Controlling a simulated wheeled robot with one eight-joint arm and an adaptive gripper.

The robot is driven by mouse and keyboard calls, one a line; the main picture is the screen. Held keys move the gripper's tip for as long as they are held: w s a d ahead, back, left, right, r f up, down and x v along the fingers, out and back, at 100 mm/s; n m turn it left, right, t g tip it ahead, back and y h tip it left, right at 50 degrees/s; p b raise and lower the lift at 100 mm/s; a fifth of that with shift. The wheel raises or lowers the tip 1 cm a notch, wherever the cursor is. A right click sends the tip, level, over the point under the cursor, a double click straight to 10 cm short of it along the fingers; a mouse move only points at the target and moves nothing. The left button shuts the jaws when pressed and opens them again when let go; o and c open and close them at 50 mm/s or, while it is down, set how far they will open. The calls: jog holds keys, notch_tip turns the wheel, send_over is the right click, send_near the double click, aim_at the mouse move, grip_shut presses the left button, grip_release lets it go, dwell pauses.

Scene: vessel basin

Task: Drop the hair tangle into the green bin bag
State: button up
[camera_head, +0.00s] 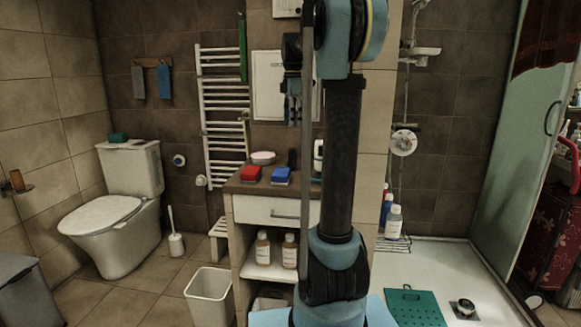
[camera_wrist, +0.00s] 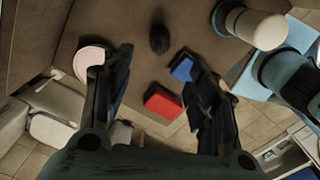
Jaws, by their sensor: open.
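My gripper (camera_wrist: 156,56) is open and empty, pointing down above the brown counter. In the head view it hangs as a dark shape (camera_head: 292,84) over the counter. I cannot tell whether the dark part is the hair tangle. A narrow green strip (camera_head: 243,48) hangs beside the towel radiator; I cannot tell whether it is the green bin bag. No other green bag shows.
The counter (camera_head: 243,187) bears a red item (camera_head: 250,174), a blue item (camera_head: 281,175), a pale dish (camera_wrist: 88,62) and a dark oval thing (camera_wrist: 159,40). A white bin (camera_head: 209,296) stands on the floor. A green mat (camera_head: 415,308) lies beside the drain.

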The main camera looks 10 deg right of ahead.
aim_at(292, 160)
notch_tip(292, 160, down, 17)
jog(key=shift+w+f, duration=0.1)
jog(key=shift+f, duration=0.05)
dwell(0.7)
jog(key=c, duration=0.9)
